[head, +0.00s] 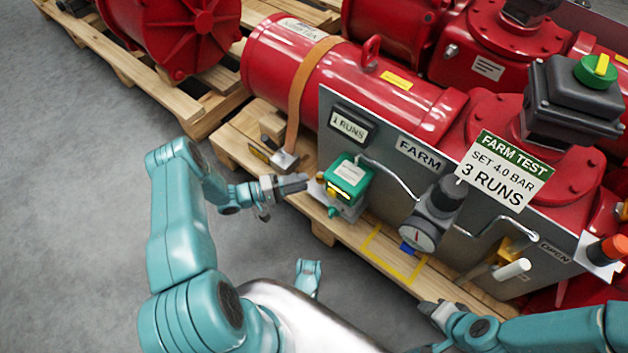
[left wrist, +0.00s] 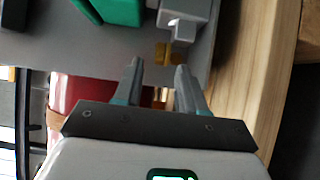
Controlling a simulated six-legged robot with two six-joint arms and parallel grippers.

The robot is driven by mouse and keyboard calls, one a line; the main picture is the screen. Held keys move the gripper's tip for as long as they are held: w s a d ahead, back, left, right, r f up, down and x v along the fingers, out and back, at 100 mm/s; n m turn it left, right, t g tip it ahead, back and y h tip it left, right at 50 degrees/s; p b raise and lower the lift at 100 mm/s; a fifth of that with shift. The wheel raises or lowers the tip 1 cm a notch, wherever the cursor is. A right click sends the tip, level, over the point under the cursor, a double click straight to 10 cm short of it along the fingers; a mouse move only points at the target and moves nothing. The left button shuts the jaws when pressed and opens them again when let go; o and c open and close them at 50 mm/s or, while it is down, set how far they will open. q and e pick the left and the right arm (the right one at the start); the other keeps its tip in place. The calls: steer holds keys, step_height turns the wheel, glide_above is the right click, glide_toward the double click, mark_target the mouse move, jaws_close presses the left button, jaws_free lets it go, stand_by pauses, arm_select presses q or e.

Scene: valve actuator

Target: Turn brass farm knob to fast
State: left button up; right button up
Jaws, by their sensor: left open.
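A small brass-coloured part (left wrist: 161,53), which looks like the brass knob, shows in the left wrist view beside a grey fitting (left wrist: 183,20). My left gripper (left wrist: 159,70) is open and empty, with its fingertips pointing at the brass part and apart from it as far as I can see. In the head view my left gripper (head: 303,181) is just left of the green valve box (head: 348,175) on the FARM panel. Any slow or fast marking is too small to read. My right gripper (head: 432,309) is low, near the pallet's front edge; its jaw opening is unclear.
The grey FARM panel (head: 391,170) carries a pressure gauge (head: 417,235), bent metal tubes and a white-ended handle (head: 512,269). A sign (head: 505,170) reads "SET 4.0 BAR, 3 RUNS". Red actuator bodies (head: 270,65) stand behind. The grey floor (head: 70,200) at left is clear.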

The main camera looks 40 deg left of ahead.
arm_select(q)
steer(key=shift+b+x, duration=0.35)
steer(key=shift+x, duration=2)
arm_select(e)
steer(key=shift+w+f, duration=0.35)
steer(key=shift+f, duration=0.15)
arm_select(q)
jaws_close()
steer(key=shift+r, duration=0.1)
arm_select(e)
steer(key=shift+r, duration=0.15)
